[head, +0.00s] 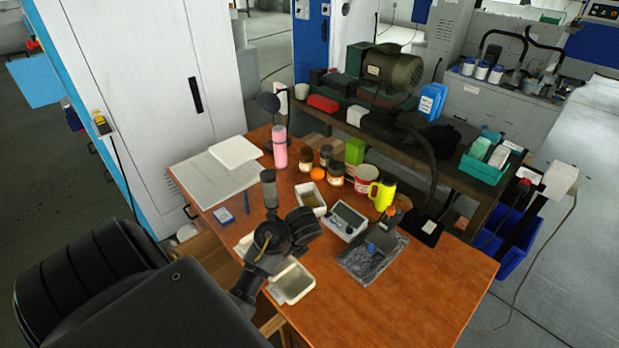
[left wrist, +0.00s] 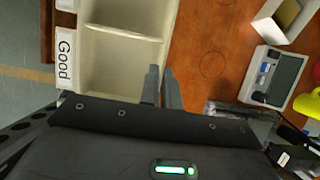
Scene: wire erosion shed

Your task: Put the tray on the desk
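The cream tray (head: 292,284) is at the near left edge of the wooden desk (head: 430,285), partly hidden by my left arm in the head view. In the left wrist view the tray (left wrist: 120,65) shows its divided compartments and a "Good" label on its left side. I cannot tell whether its underside touches the desk. My left gripper (left wrist: 162,88) has its fingers close together, one on each side of the tray's right wall, and looks shut on it. The fingertips are hard to make out in the head view. My right gripper is not in view.
Jars and a pink bottle (head: 280,148) are farther back. The desk's front right is clear.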

